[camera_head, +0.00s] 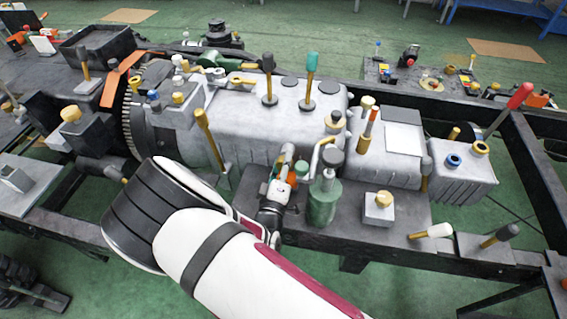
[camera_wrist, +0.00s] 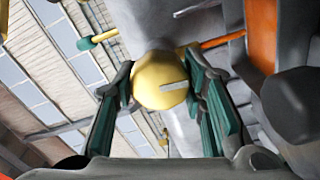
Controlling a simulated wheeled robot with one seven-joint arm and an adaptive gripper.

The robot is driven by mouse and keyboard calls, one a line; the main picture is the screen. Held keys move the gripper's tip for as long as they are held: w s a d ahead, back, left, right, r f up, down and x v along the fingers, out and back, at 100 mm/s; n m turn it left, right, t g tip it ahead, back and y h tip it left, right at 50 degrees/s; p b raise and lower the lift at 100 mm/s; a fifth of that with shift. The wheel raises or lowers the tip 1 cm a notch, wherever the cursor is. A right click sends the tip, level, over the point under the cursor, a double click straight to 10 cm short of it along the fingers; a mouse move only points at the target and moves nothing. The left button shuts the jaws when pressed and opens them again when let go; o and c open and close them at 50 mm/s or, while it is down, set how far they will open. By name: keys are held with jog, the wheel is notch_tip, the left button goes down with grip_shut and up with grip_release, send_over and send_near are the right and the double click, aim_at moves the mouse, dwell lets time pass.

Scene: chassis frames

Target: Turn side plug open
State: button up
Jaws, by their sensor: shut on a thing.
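In the wrist view, the side plug is a round brass-yellow head (camera_wrist: 150,88) with a straight slot across its right half. It sits on the side of a grey casting (camera_wrist: 150,20). My gripper (camera_wrist: 160,84) is shut on the plug, with one teal-padded finger on each side of its head. The plug's shaft and seat are hidden behind its head. In the head view, my white arm covers the lower middle, and I cannot make out the plug or the fingertips clearly there.
In the head view, a long grey gearbox housing (camera_head: 255,115) lies across a dark frame, with several upright handles. A green bottle-like part (camera_head: 324,203) and a block with a yellow knob (camera_head: 379,208) stand on a dark shelf. An orange part (camera_wrist: 262,32) is close right in the wrist view.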

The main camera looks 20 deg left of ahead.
dwell(0.4)
jog(key=o, duration=1.2)
jog(key=shift+s, duration=0.1)
jog(key=v, duration=1.2)
jog(key=shift+a, duration=0.15)
